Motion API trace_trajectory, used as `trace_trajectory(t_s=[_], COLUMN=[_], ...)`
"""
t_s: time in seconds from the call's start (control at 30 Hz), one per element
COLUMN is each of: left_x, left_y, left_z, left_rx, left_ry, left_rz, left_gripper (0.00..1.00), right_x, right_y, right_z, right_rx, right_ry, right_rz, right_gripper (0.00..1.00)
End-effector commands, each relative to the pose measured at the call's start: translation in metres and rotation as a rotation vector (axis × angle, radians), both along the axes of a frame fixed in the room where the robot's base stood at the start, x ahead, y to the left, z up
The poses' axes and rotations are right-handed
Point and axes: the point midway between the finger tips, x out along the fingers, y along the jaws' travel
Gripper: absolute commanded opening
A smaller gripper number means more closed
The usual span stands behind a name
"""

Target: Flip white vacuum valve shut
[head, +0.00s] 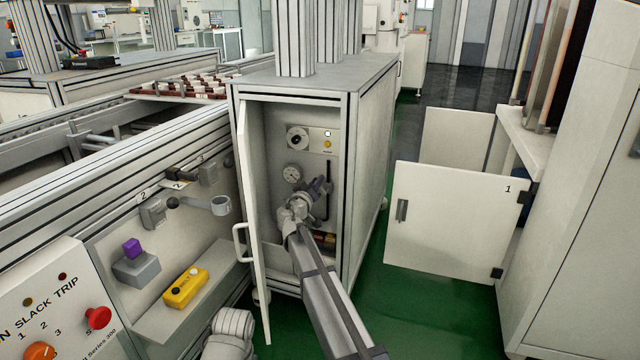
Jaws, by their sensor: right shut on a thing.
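My right gripper (300,208) reaches into an open cabinet (352,140) at the middle of the head view. It is shut on a small pale part below a round gauge (292,173). This looks like the white vacuum valve, but the gripper and wrist hide most of it, so I cannot tell how its lever stands. A dark vertical bar (328,188) is just right of the gripper. My left gripper is not in view.
The cabinet's door (252,220) stands open on the left, close to my right arm. A panel with a dial (297,138) is above the gauge. A low white door marked 1 (450,220) stands at the right. Green floor (400,310) lies clear between.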

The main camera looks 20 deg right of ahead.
Motion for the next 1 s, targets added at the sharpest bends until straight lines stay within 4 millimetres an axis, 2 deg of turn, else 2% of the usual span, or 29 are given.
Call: trace_trajectory(t_s=[0.6, 1.0], left_x=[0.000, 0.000], left_y=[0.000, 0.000], left_z=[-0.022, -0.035], left_rx=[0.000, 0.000], left_ry=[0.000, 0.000], left_rz=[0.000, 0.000], left_gripper=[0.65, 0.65], right_x=[0.010, 0.012], right_y=[0.015, 0.018], right_z=[-0.023, -0.035], right_rx=[-0.481, -0.730], right_ry=[0.326, 0.495], right_rz=[-0.001, 0.000], right_gripper=[0.00, 0.00])
